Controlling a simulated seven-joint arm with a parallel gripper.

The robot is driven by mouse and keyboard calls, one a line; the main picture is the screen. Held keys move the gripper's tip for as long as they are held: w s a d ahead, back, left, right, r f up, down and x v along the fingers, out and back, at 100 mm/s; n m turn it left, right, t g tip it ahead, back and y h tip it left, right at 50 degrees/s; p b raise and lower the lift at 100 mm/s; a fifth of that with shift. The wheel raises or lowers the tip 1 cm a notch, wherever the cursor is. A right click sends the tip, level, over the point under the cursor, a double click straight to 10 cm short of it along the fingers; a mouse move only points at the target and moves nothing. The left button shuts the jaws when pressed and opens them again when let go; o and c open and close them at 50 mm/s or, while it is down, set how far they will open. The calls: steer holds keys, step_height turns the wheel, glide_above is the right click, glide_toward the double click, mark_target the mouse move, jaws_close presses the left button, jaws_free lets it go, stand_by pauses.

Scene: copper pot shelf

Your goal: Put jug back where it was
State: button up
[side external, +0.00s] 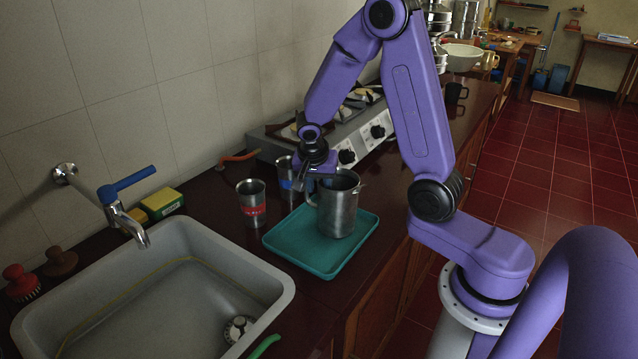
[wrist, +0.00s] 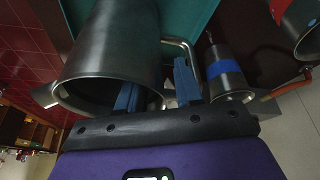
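The jug (side external: 338,212), a grey metal vessel with a side handle, stands upright on the teal tray (side external: 318,268). In the wrist view the jug (wrist: 118,45) fills the upper left, its mouth towards the camera and its handle on the right. My gripper (side external: 303,184) is at the jug's rim on the handle side. In the wrist view my gripper (wrist: 157,90) is open, with two blue fingers apart. One finger overlaps the jug's mouth and the other is outside the rim near the handle. I cannot tell whether either finger touches the jug.
A steel cup with a red band (side external: 252,205) stands left of the tray, and one with a blue band (side external: 285,180) stands behind it. The stove (side external: 350,138) is behind them. The sink (side external: 170,290) is at left. The tray's front part is bare.

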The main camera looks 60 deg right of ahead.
steer(key=shift+r, duration=0.1)
steer(key=v, duration=1.1)
steer(key=s+a+n+y, duration=0.2)
steer(key=s+a+n, duration=0.2)
steer(key=a+n, duration=0.25)
steer(key=s+a+n+y, duration=0.1)
steer(key=s+a+n, duration=0.1)
steer(key=s+n, duration=0.7)
steer(key=s+a+f+n+g+y, duration=0.1)
steer(key=s+a+n, duration=0.2)
steer(key=s+n, duration=0.7)
steer(key=shift+s+f, duration=0.35)
steer(key=shift+s, duration=0.5)
